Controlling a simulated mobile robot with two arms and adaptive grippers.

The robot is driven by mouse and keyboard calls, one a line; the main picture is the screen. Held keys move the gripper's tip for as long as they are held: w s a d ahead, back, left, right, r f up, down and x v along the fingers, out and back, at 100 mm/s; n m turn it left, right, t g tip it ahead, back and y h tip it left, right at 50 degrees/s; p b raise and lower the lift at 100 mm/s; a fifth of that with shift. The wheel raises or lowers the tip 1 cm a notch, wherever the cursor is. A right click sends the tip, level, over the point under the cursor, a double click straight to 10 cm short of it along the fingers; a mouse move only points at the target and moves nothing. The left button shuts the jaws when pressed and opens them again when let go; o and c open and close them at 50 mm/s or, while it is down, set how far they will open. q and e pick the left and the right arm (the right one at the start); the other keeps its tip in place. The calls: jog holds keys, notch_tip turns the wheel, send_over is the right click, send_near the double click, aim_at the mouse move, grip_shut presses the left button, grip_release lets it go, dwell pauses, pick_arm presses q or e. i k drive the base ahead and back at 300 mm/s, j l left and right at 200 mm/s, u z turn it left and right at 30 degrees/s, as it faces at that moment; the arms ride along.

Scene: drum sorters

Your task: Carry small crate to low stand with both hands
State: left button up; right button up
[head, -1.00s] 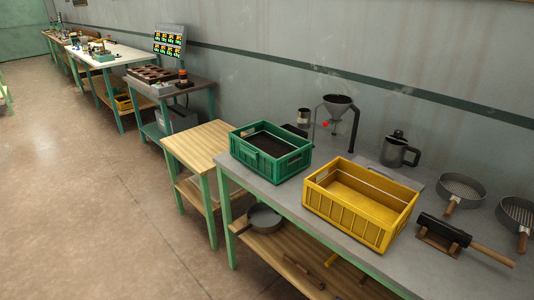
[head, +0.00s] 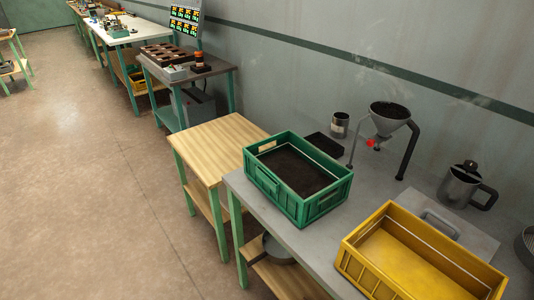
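A green crate (head: 297,180) with dark contents stands on the grey workbench (head: 290,234), near its left end. A larger-looking yellow crate (head: 420,255), empty where I can see inside, stands on the same bench at the lower right. A low wooden-topped stand (head: 215,146) with green legs is just left of the bench, its top below the bench top. I cannot tell by looks alone which crate is the small one. Neither of my grippers shows in the head view.
A funnel on a stand (head: 390,118), a tin (head: 340,124), a dark tray (head: 325,144) and a metal jug (head: 464,184) are at the back of the bench. A pan (head: 276,248) lies on its lower shelf. The floor (head: 90,170) at left is open.

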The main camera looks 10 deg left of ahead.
aim_at(225, 142)
jog(key=i+u, duration=0.25)
jog(key=i, duration=0.25)
jog(key=j+z, duration=0.15)
jog(key=z, duration=0.25)
jog(key=j+z, duration=0.2)
jog(key=z, duration=0.15)
jog(key=j+z, duration=0.15)
jog(key=z, duration=0.25)
jog(key=i+j, duration=0.05)
